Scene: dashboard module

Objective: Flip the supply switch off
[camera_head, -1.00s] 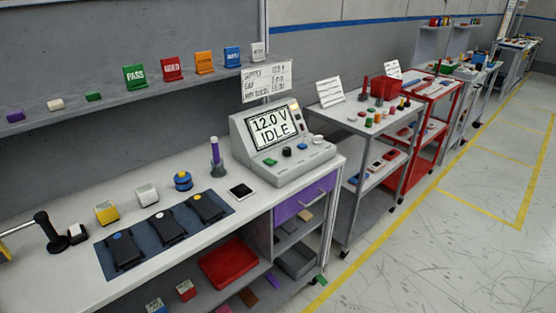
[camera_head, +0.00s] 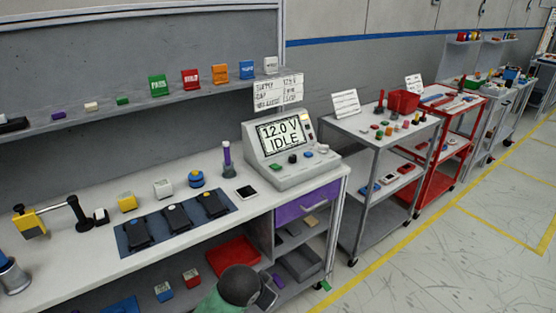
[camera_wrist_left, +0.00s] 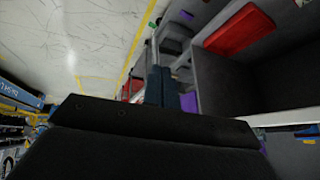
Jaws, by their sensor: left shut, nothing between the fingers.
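The supply unit (camera_head: 290,176) is a light grey console at the right end of the bench, with a screen (camera_head: 280,133) reading "12.0 V IDLE". Its front ledge holds a green button (camera_head: 274,170), a black knob (camera_head: 292,158), a blue button (camera_head: 308,154) and a pale knob (camera_head: 323,149). Small dark and red parts sit beside the screen; I cannot tell which part is the supply switch. My left arm shows at the bottom of the head view, in front of the bench and below the console. In the left wrist view my left gripper (camera_wrist_left: 159,85) is shut and empty. My right gripper is out of view.
Below are a purple drawer (camera_head: 300,205) and a red tray (camera_head: 222,252). A grey cart (camera_head: 352,140) stands to the right.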

